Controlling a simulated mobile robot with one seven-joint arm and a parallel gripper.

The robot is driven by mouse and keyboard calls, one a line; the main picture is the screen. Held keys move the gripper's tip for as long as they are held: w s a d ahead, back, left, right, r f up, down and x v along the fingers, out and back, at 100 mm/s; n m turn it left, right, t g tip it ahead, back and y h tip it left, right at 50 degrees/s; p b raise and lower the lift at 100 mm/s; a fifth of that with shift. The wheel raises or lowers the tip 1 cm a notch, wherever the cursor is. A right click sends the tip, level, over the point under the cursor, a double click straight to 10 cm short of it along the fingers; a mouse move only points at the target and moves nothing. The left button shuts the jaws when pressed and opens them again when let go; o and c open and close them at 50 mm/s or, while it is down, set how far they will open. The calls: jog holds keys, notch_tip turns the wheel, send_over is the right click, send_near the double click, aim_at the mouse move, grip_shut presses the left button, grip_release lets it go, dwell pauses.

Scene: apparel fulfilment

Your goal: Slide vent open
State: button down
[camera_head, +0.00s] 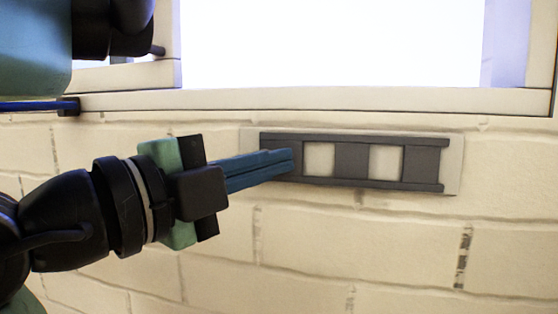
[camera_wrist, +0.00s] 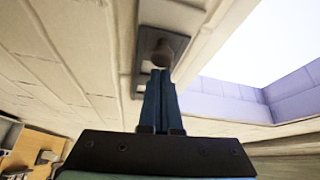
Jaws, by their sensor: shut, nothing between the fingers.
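The vent (camera_head: 352,160) is a long dark grey slatted panel on a pale backing plate, set in the wall below the window. Two pale gaps show between its dark slats. My gripper (camera_head: 292,161) is shut and empty, its blue fingers pointing right at the vent's left end. The fingertips overlap the left slat in the head view; whether they touch it I cannot tell. In the wrist view the shut fingers (camera_wrist: 160,75) point at a rounded brownish knob (camera_wrist: 161,50) on the vent, right at their tips. The fingers hide part of the vent there.
The wall (camera_head: 320,240) is cream block, clear below and right of the vent. A window ledge (camera_head: 330,100) runs just above the vent. A wooden surface with small items (camera_wrist: 38,150) shows at the lower left of the wrist view.

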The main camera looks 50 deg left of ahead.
jog(key=s+a, duration=0.1)
jog(key=a, duration=0.1)
jog(key=s+a+b, duration=0.1)
jog(key=shift+s+a, duration=0.15)
jog(key=shift+a, duration=0.2)
